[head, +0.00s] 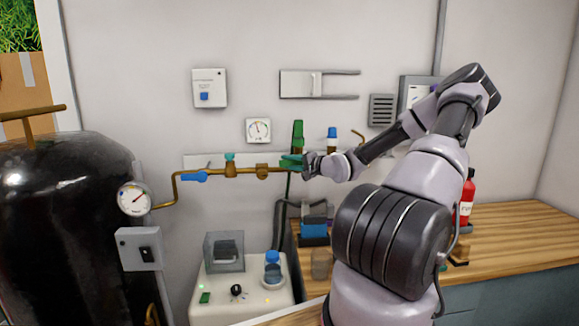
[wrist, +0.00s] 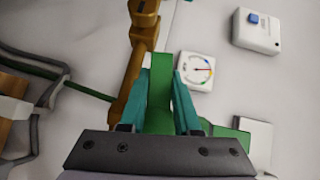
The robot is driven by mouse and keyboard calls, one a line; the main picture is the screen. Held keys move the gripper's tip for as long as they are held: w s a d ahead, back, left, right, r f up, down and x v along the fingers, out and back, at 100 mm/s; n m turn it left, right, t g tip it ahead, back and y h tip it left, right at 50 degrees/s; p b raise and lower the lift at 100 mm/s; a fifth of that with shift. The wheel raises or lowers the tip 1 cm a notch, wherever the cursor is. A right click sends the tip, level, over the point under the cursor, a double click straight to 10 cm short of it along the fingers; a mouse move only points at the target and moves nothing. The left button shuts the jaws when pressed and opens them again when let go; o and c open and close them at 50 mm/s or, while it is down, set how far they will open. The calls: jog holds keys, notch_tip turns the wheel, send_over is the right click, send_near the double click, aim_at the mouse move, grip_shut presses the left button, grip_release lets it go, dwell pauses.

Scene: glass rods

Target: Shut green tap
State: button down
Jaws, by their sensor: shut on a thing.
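The green tap's flat handle (wrist: 160,100) shows in the wrist view between the two teal fingers of my gripper (wrist: 158,82), which are shut on it. The handle lies roughly in line with the brass pipe (wrist: 134,70). In the head view my gripper (head: 292,160) is at the right end of the brass pipe run (head: 245,170), and its fingers and wrist mostly hide the grasped handle. An upright green piece (head: 298,134) stands just above my gripper; what it belongs to is hard to tell.
A blue lever (head: 195,177) and a teal knob (head: 230,157) sit farther left on the pipe. A black tank (head: 65,220) stands left. A white bench device (head: 240,300) is below; a wooden counter (head: 520,230) is right.

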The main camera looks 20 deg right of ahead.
jog(key=shift+r+m+t+y, duration=0.35)
jog(key=shift+m+t+y, duration=0.15)
jog(key=shift+m, duration=0.1)
jog(key=shift+a, duration=0.1)
jog(key=c, duration=0.6)
grip_release()
jog(key=shift+s, duration=0.1)
jog(key=v, duration=1)
jog(key=shift+s, duration=0.3)
jog(key=shift+d, duration=0.2)
